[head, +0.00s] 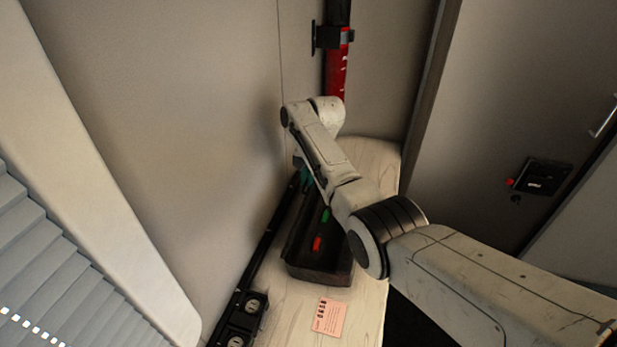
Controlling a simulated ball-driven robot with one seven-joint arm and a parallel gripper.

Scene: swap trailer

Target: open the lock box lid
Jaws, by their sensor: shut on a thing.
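The lock box (318,273) is a dark, long tray-like box on a pale wood counter. Its near end and inside show, with a red piece (317,243) and a green piece (325,215) in it. My arm covers its right side and far end. My gripper (303,176) is at the far left edge of the box, mostly hidden behind my own arm link; a small teal patch shows there. It is shut on what seems to be the lid's edge at the wall side. The lid's outline and angle are hard to tell against the dark strip behind.
The counter (290,310) is narrow, with a pink note (330,317) near the box. A black rail with round sockets (243,318) runs along the wall on the left. A red extinguisher-like cylinder (337,70) hangs above. A door (540,90) stands at right.

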